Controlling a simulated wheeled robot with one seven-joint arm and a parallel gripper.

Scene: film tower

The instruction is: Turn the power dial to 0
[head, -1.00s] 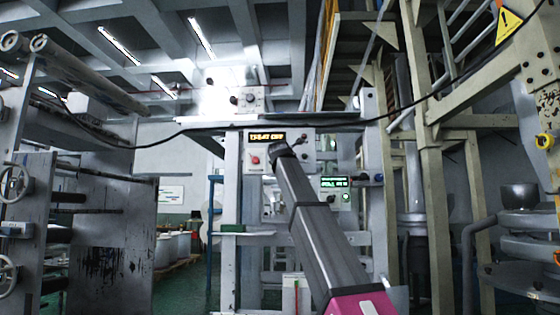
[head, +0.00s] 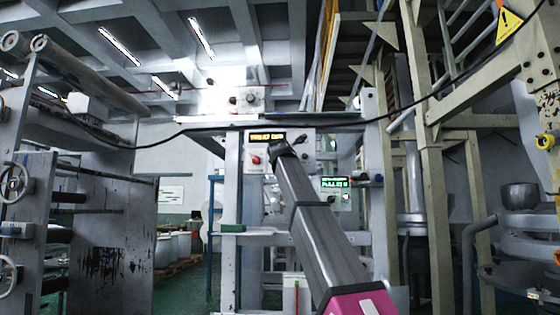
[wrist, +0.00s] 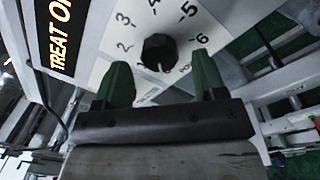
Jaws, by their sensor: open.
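The power dial (wrist: 158,47) is a black round knob on a white plate with numbers around it, seen in the wrist view. The numbers 2 to 6 are readable; the lower part of the scale is partly hidden, and I cannot tell where the knob points. My gripper (wrist: 161,66) is open, its two dark green fingers apart below the knob in the picture, one to each side. Whether they touch the knob is unclear. In the head view my gripper (head: 281,148) is at the panel and the dial is hidden behind my arm.
An orange-lettered display (head: 277,137) is above a red button (head: 256,160) on the panel. A green-lettered display (head: 334,183) is to the right. Frame posts flank the panel, and a black cable (head: 220,129) hangs across the view. Rollers and handwheels stand at left.

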